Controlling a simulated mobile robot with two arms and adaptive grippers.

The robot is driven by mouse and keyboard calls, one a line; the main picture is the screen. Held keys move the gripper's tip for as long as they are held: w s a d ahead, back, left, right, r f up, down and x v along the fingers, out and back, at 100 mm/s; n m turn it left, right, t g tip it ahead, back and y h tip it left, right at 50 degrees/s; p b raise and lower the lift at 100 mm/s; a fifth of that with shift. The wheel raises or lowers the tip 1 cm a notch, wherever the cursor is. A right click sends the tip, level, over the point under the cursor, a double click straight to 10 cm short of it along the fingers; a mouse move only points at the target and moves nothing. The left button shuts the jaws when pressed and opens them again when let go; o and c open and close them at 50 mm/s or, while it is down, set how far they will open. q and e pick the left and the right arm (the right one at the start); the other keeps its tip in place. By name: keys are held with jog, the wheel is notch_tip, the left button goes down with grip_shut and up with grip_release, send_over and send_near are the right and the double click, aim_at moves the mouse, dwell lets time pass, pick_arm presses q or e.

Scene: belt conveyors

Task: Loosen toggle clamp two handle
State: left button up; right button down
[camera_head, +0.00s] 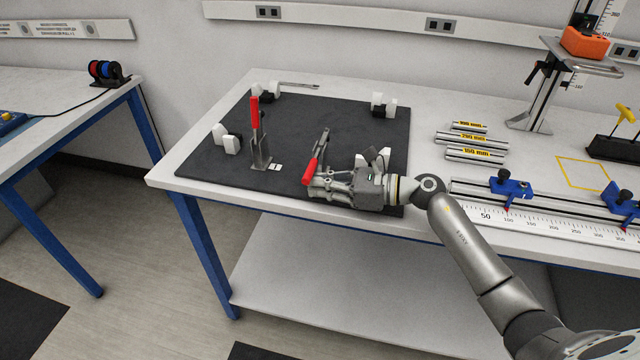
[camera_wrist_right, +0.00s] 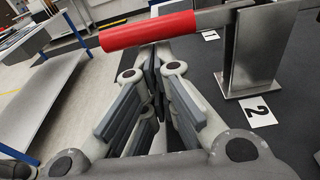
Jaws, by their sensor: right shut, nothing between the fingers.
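Toggle clamp two is the right-hand clamp on the dark mat, with a grey metal arm and a red handle (camera_head: 310,172). In the right wrist view its red handle (camera_wrist_right: 148,32) lies nearly level across the top, joined to a metal bracket (camera_wrist_right: 258,50) beside a card marked 2 (camera_wrist_right: 257,110). My right gripper (camera_head: 313,188) is shut and empty, its fingertips (camera_wrist_right: 152,65) close to the handle; whether they touch cannot be told. The gripper hides part of the clamp's base in the head view. My left gripper is out of view.
Another clamp with an upright red handle (camera_head: 254,112) stands to the left on the dark mat (camera_head: 340,105). Black-and-white blocks (camera_head: 384,105) sit around the mat. Metal bars (camera_head: 475,154) and a ruler rail with blue stops (camera_head: 511,187) are on the right.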

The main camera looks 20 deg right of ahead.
jog(key=shift+s+a+r+m+p, duration=0.1)
jog(key=shift+r+m+p, duration=0.2)
jog(key=shift+r+m, duration=0.2)
notch_tip(320, 180, up, 2)
jog(key=m+p, duration=0.2)
jog(key=shift+s+r+m+g+y, duration=0.15)
jog(key=shift+m+g+y, duration=0.15)
jog(key=w+d+r+m+y+p, duration=0.2)
jog(key=w+r+m+p, duration=0.2)
jog(key=m, duration=0.9)
jog(key=shift+d+r+m+g, duration=0.3)
jog(key=shift+r, duration=1.4)
jog(key=shift+d, duration=0.15)
